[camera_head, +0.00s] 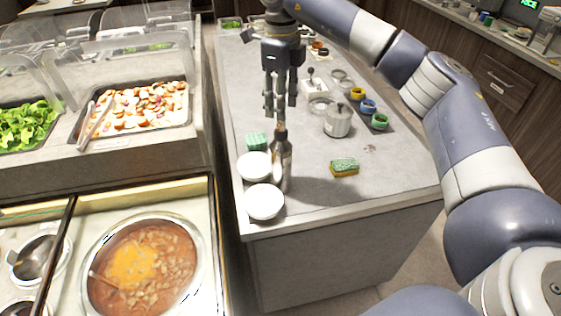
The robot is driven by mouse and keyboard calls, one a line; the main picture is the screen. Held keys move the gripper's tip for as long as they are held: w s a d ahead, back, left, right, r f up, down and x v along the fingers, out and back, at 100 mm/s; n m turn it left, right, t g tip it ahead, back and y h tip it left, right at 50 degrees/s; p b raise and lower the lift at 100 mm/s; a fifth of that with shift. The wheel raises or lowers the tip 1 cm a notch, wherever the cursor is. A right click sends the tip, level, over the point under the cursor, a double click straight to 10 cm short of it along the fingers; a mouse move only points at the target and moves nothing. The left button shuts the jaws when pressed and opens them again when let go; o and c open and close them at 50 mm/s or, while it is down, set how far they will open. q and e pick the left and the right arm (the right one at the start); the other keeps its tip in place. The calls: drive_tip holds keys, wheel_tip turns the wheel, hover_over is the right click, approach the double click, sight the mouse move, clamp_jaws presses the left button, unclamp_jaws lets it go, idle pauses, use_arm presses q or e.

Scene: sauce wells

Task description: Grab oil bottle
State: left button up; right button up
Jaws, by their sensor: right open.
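The oil bottle (284,160) is a dark, slim bottle standing upright on the grey counter, next to two white bowls. My right gripper (279,112) points straight down above the bottle, its fingers apart. Its fingertips are at about the height of the bottle's neck in the picture; I cannot tell whether they are around the neck or just above or behind it. The bottle's top is partly hidden near the fingers. My left gripper is not in view.
White bowls (264,202) stand close to the bottle's left. A green-yellow sponge (344,167) lies to its right, and a metal pot (338,121) stands behind. A green item (256,141) is at the left edge. The front right of the counter (390,180) is clear.

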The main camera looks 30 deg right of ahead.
wheel_tip(320, 180, down, 6)
drive_tip(key=shift+r+p, duration=0.15)
drive_tip(key=shift+p, duration=1.05)
drive_tip(key=shift+c, duration=0.6)
clamp_jaws()
